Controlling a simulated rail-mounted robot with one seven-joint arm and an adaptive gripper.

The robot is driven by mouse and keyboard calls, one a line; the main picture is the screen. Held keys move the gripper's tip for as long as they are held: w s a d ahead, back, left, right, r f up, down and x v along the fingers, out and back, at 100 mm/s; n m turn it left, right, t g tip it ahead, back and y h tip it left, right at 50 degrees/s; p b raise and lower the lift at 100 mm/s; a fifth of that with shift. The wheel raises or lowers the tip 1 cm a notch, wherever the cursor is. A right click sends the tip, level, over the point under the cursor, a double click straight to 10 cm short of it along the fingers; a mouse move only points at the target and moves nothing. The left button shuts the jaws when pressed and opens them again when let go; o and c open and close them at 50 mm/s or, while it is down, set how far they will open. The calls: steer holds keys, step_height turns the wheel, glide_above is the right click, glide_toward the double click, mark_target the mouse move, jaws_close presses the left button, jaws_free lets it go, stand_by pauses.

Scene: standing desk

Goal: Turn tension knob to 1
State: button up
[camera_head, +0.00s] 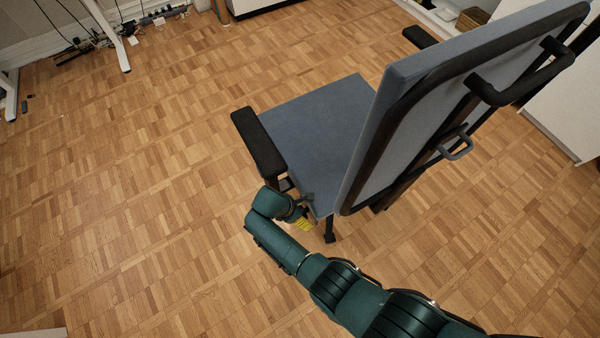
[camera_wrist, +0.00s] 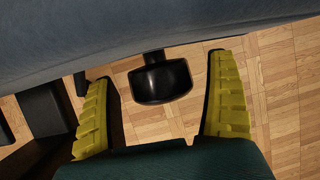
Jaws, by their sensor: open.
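The office chair has a blue-grey seat (camera_head: 318,125) and a tall backrest (camera_head: 425,110). In the wrist view, a glossy black knob-like part (camera_wrist: 160,84) hangs on a short stem below the seat's edge (camera_wrist: 150,30); it looks like the tension knob. No number or marking is readable on it. My gripper (camera_wrist: 160,68) is open, its two yellow ribbed fingers to the left and right of the black part, with visible gaps on both sides. In the head view, my gripper (camera_head: 303,221) is low beside the seat's near corner, partly hidden by my arm.
A black armrest (camera_head: 258,142) stands just above my wrist. A dark block (camera_wrist: 45,108) is left of the fingers in the wrist view. White desk legs (camera_head: 112,40) and cables (camera_head: 85,45) lie at the far left. The wooden floor (camera_head: 130,200) on the left is clear.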

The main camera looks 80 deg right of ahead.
steer(key=c, duration=1.2)
steer(key=shift+r+p, duration=0.1)
steer(key=shift+p, duration=0.2)
